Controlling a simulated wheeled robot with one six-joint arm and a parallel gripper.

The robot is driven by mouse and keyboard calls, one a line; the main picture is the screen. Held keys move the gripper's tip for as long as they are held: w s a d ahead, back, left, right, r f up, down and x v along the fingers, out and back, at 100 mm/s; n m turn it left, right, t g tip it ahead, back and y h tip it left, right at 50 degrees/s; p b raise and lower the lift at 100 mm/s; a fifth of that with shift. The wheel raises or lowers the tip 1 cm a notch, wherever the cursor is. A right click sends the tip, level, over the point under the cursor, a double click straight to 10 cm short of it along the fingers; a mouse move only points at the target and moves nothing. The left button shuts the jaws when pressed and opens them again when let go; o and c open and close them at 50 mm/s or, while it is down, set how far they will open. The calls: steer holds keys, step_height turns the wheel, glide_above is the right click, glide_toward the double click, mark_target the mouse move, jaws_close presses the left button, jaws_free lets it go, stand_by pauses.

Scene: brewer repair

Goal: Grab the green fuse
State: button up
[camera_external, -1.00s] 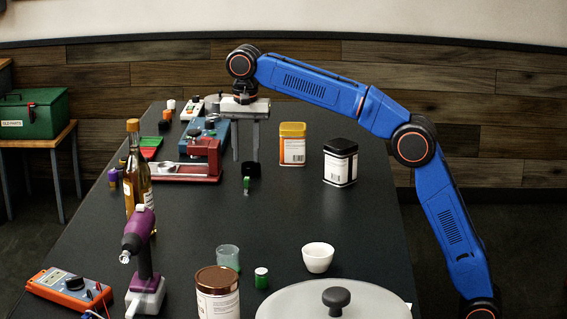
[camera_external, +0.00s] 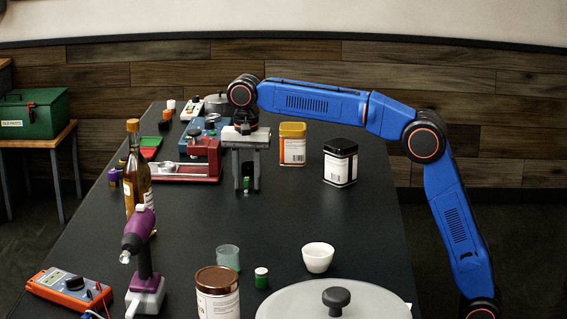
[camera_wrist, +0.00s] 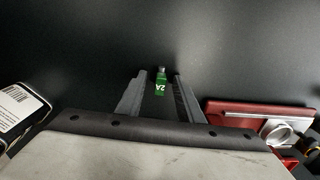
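The green fuse (camera_external: 246,184) is on the dark tabletop, partly hidden by my gripper in the external view. In the wrist view the green fuse (camera_wrist: 160,86) shows a white "2A" mark and a metal end. My gripper (camera_external: 247,188) points down, with one finger on each side of the fuse. In the wrist view my gripper (camera_wrist: 160,80) is open, with a gap between the fuse and each finger.
A red brewer part (camera_external: 186,171) stands close left of my gripper. A yellow tin (camera_external: 292,150) and a black tin (camera_external: 340,165) stand to the right. The table between is clear.

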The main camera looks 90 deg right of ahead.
jaws_close()
